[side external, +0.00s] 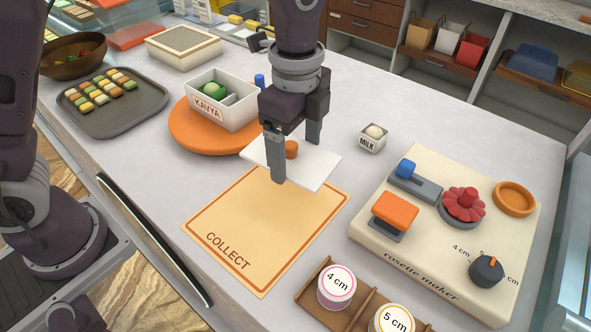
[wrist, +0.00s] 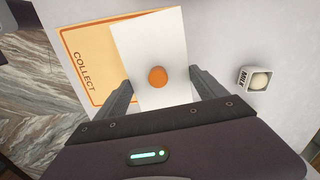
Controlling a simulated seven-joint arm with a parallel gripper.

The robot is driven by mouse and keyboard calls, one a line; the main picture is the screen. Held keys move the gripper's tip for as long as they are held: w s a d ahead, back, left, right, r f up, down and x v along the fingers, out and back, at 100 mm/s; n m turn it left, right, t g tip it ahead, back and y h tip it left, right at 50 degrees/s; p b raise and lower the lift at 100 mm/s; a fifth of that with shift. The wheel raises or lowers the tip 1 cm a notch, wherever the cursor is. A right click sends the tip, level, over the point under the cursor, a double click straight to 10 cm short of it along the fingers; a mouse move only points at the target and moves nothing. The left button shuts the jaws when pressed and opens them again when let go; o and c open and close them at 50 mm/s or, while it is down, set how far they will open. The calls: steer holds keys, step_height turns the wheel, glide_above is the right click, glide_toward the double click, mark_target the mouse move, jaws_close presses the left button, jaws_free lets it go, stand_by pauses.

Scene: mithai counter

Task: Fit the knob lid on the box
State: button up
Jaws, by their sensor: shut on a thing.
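The lid (side external: 318,172) is a flat white plate with a round orange knob (side external: 291,149). My gripper (side external: 295,161) is shut on the lid, one finger at each of two opposite edges, with the knob between them. In the wrist view the lid (wrist: 150,40) lies flat between the fingers. It appears held above the far edge of the COLLECT mat. The box (side external: 209,107) is white, marked KAVYA, and stands open on an orange round stand (side external: 192,137), left of my gripper.
The orange-bordered COLLECT mat (side external: 262,225) is bare. A small MILK box (side external: 373,138) stands to the right. The rosette maker (side external: 420,238) and a wooden rack (side external: 322,312) are at the right front. A dark sweets tray (side external: 150,118) is at the left.

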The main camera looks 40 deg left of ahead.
mark_target(295, 145)
steer(key=r, duration=0.3)
steer(key=shift+w+a, duration=0.2)
steer(key=shift+a, duration=0.05)
steer(key=w+a+r, duration=0.2)
steer(key=a+r, duration=0.1)
steer(key=a, duration=0.5)
steer(key=w+a+r+m, duration=0.1)
steer(key=a+r, duration=0.2)
steer(key=a, duration=0.4)
steer(key=w+a+r, duration=0.2)
steer(key=a+r, duration=0.1)
steer(key=a, duration=0.5)
steer(key=shift+f, duration=4.05)
steer(key=shift+a+f, duration=0.1)
steer(key=shift+f, duration=0.1)
steer(key=shift+f, duration=0.15)
steer(key=shift+f, duration=0.1)
steer(key=shift+f, duration=0.2)
